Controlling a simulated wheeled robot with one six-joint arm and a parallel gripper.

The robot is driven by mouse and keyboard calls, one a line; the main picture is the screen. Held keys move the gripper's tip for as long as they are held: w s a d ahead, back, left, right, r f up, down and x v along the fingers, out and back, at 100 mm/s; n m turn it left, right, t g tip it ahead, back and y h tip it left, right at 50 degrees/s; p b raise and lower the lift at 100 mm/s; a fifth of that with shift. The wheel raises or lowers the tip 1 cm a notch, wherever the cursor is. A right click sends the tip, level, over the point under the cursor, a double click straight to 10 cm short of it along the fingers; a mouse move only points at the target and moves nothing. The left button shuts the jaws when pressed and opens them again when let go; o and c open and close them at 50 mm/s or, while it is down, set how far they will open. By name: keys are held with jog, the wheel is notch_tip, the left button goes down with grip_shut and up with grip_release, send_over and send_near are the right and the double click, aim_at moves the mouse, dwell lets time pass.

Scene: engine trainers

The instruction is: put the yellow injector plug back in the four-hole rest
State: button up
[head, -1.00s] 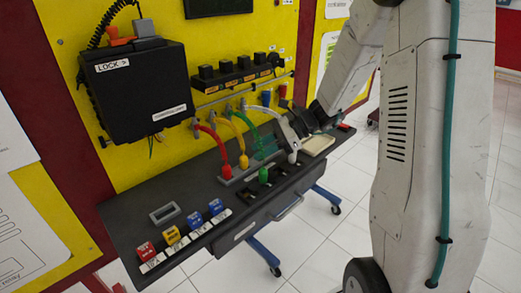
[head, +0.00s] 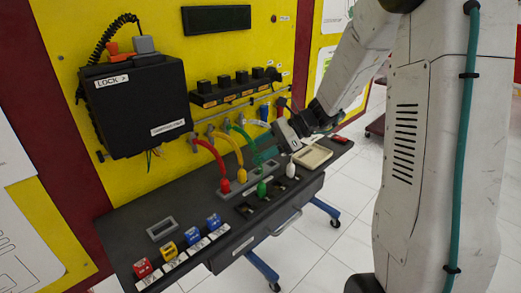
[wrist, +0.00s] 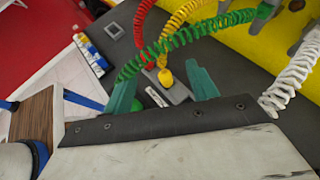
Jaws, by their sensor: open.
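The yellow plug (head: 241,175) hangs on its coiled yellow cable and stands upright at the grey four-hole rest (head: 266,170). I cannot tell whether it is fully in a hole. In the wrist view the yellow plug (wrist: 165,77) shows between and beyond my two green fingers, at the grey rest (wrist: 178,92). My gripper (wrist: 161,80) is open, with nothing held between its fingers. In the head view my gripper (head: 264,157) is above the rest, among the cables. The green cable (wrist: 185,40) crosses close above the fingers.
The red plug (head: 225,186) is left of the yellow one. The green plug (head: 261,189) stands nearer the front, by a black slotted holder (head: 248,208). The white plug (head: 291,170) is to the right, near a cream tray (head: 312,157). Coloured blocks (head: 193,235) line the front left.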

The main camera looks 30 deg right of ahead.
jog(key=v, duration=0.7)
jog(key=shift+d+r, duration=0.15)
jog(key=shift+d, duration=0.2)
